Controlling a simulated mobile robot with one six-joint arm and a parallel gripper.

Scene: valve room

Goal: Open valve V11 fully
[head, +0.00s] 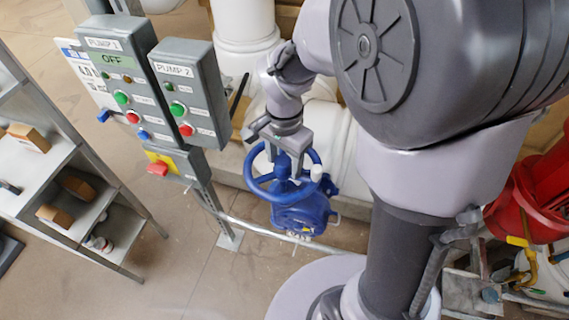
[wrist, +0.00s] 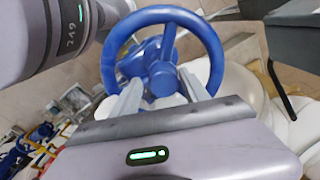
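A blue valve with a blue handwheel (head: 257,187) stands low in the middle of the head view, its blue body (head: 303,213) beneath. No V11 tag is readable on it. The handwheel also fills the top middle of the wrist view (wrist: 213,55), with spokes and a central hub. My gripper (head: 284,172) is over the wheel, pointing down at it. In the wrist view my gripper (wrist: 161,90) has its two fingers apart, one on each side of the hub, with nothing clamped between them. Whether the fingertips touch the wheel or spokes cannot be told.
Grey control boxes marked PUMP 1 (head: 117,75) and PUMP 2 (head: 190,95) stand on a post left of the valve. A metal shelf (head: 60,160) with small boxes is at far left. White pipes (head: 245,30) run behind. Red equipment (head: 535,195) is at right.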

